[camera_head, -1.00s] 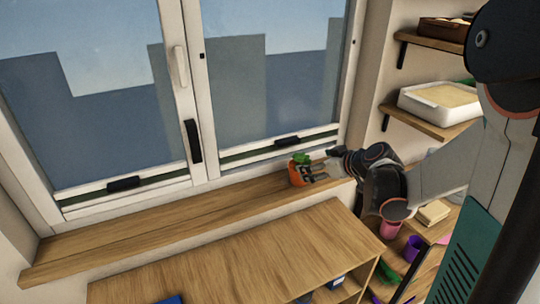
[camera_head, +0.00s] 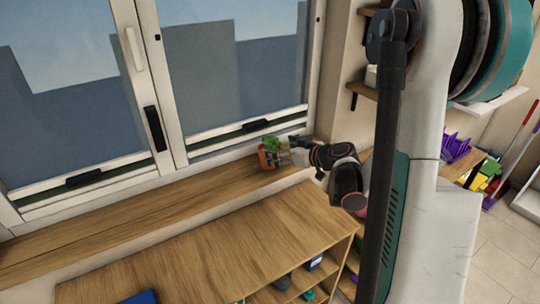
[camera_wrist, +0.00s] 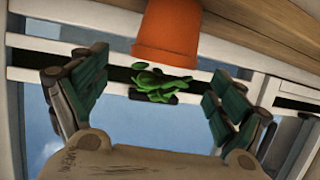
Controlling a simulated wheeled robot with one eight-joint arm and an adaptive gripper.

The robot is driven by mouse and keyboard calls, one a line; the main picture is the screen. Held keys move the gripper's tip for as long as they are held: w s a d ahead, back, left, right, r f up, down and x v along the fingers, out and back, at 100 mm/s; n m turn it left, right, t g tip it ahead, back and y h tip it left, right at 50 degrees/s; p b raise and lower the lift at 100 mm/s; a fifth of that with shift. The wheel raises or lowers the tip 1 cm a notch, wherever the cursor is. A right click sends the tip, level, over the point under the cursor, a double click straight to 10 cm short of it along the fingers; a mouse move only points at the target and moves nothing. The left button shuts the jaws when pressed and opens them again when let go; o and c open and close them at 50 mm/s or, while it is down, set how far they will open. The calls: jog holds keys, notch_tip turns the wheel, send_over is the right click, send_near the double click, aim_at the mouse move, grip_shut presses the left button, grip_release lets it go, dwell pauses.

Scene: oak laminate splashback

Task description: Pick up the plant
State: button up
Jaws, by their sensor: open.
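The plant (camera_head: 271,143) has green leaves in an orange pot (camera_head: 266,159). It stands on the wooden window sill, near the sill's right end. In the wrist view the orange pot (camera_wrist: 166,32) is at the top, upside down in the picture, with its green leaves (camera_wrist: 160,84) below it. My gripper (camera_head: 284,157) is at the plant's right side. In the wrist view my gripper (camera_wrist: 152,85) is open, with one finger to each side of the plant and visible gaps between. In the head view I cannot tell whether a finger touches the pot.
The window frame (camera_head: 168,95) rises just behind the sill (camera_head: 130,215). A wooden cabinet (camera_head: 210,245) with open compartments stands in front of it. Wall shelves (camera_head: 362,90) are at the right, partly hidden by my arm. The sill left of the plant is clear.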

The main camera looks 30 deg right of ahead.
aim_at(277, 150)
jog(key=b+x, duration=0.1)
jog(key=x, duration=0.1)
jog(key=b+x, duration=0.1)
jog(key=x, duration=0.1)
jog(key=shift+w+a+f, duration=0.15)
jog(key=shift+a+f, duration=0.05)
jog(key=shift+f, duration=0.2)
jog(key=shift+w, duration=0.35)
jog(key=c, duration=1.4)
